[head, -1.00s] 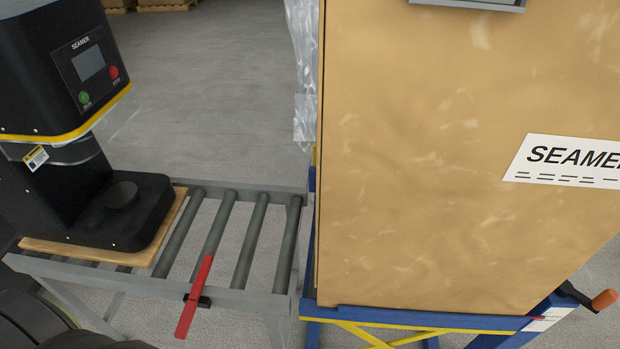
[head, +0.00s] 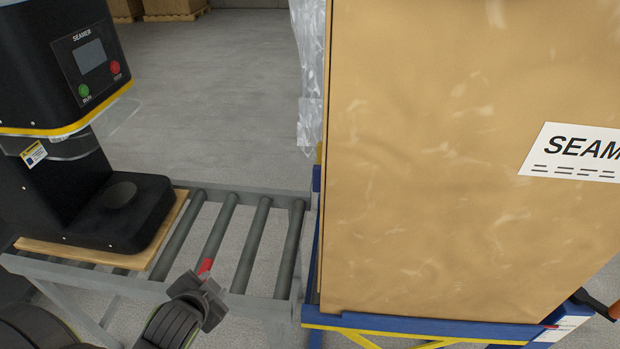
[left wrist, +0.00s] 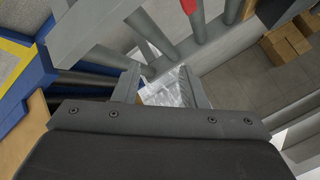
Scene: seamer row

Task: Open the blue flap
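I cannot pick out a blue flap for certain in either view. A red lever (head: 205,267) is at the front rail of the roller conveyor (head: 247,301). In the head view my left gripper (head: 207,290) is in front of it and hides its lower part; I cannot tell whether they touch. In the left wrist view a red piece (left wrist: 188,6) shows at the top edge, beyond my left gripper (left wrist: 160,80), whose fingers are apart with nothing seen held between them. My right gripper is not in view.
The black seamer (head: 135,215) stands on a wooden board (head: 168,238) at the left. A large cardboard box (head: 420,200) labelled SEAMER stands on a blue lift frame (head: 430,328) at the right, with clear wrap (head: 310,80) behind it. Grey floor lies open at the back.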

